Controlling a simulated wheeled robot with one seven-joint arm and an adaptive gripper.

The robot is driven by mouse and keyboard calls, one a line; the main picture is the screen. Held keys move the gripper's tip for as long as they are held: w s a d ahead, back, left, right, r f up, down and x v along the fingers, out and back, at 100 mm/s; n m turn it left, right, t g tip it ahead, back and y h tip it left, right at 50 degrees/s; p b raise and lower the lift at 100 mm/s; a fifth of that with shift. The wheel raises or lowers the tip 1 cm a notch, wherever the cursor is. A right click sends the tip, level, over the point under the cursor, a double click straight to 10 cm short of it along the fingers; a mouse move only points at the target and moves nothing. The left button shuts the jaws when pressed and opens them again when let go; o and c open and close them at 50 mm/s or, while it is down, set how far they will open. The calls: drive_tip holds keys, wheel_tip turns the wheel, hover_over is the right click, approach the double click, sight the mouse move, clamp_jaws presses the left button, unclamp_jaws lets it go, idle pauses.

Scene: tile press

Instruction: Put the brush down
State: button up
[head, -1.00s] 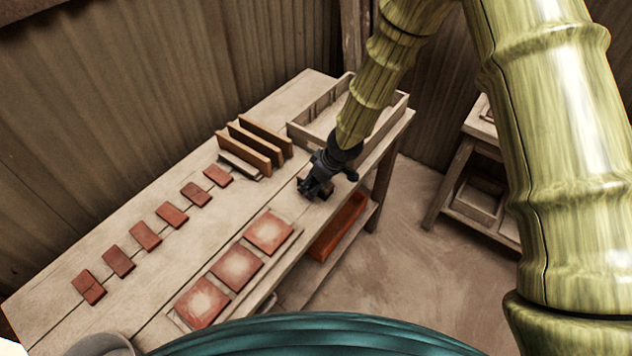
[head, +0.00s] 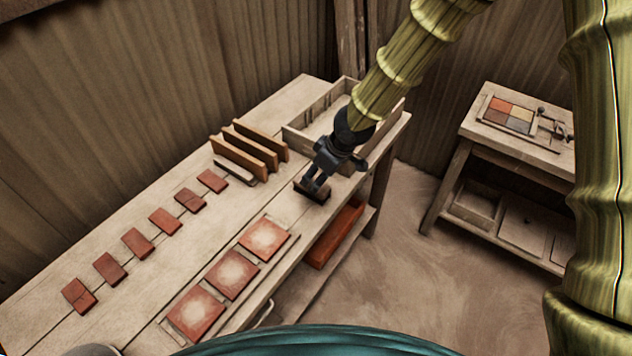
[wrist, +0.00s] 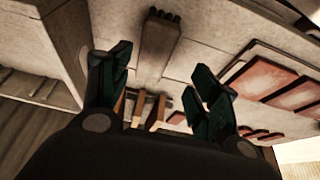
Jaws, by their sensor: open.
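The brush (head: 312,191) shows as a small dark brown block on the workbench (head: 150,205), by its front edge near the right end. In the wrist view a brown wooden piece (wrist: 157,45), which looks like the brush, lies on the bench top beyond my fingertips. My gripper (head: 318,182) is just above the brush in the head view, pointing down. In the wrist view my gripper (wrist: 160,78) has its fingers wide apart with nothing between them. Whether a fingertip still touches the brush cannot be told.
Upright brown boards (head: 247,150) and a wooden tray (head: 296,141) stand behind my gripper. Small red tiles (head: 137,243) lie in a row. Larger tiles (head: 232,274) lie along the front. A red bin (head: 335,235) sits below. A side table (head: 520,150) stands right.

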drive_tip(key=shift+v, duration=1.7)
